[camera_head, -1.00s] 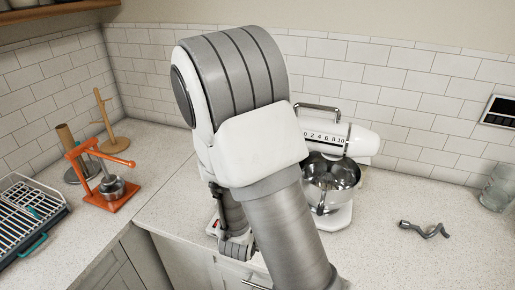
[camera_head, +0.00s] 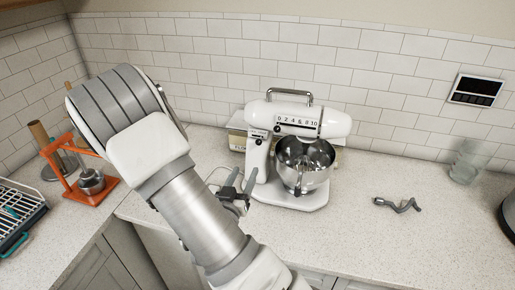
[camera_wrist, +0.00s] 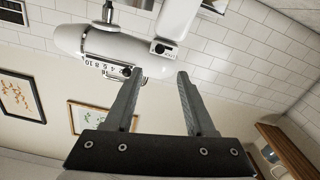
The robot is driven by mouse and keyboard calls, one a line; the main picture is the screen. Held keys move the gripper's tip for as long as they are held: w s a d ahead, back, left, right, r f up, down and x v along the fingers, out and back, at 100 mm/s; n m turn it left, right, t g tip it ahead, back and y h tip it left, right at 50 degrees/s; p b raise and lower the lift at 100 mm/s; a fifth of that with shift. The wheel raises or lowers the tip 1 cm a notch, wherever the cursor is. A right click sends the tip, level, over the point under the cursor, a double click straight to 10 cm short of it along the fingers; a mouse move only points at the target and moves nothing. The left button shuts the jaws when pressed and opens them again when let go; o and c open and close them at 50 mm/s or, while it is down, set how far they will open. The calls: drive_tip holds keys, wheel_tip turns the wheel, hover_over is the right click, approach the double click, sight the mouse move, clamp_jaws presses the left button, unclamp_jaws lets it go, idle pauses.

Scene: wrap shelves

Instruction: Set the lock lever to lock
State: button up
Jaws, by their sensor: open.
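The white stand mixer (camera_head: 290,118) stands upright on the counter, with a steel bowl (camera_head: 303,170) under its head. Small dark controls show on its side, one near the neck (camera_head: 277,127) and one lower on the column (camera_head: 258,139). I cannot tell which is the lock lever. In the wrist view the mixer head (camera_wrist: 115,48) appears inverted, with a dark-tipped control (camera_wrist: 160,48) beyond the fingers. My gripper (camera_head: 243,170) is open and empty, left of the mixer's column and apart from it. Its two fingers (camera_wrist: 159,72) show spread in the wrist view.
A grey dough hook (camera_head: 398,204) lies on the counter at right, with a glass (camera_head: 465,163) behind. An orange press (camera_head: 78,185) and a dish rack (camera_head: 18,215) stand at left. A pale box (camera_head: 237,138) is behind the mixer. The front counter is clear.

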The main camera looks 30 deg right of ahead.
sight(258, 144)
drive_tip(key=b+x, duration=0.2)
drive_tip(key=x, duration=1.3)
clamp_jaws()
idle(1.2)
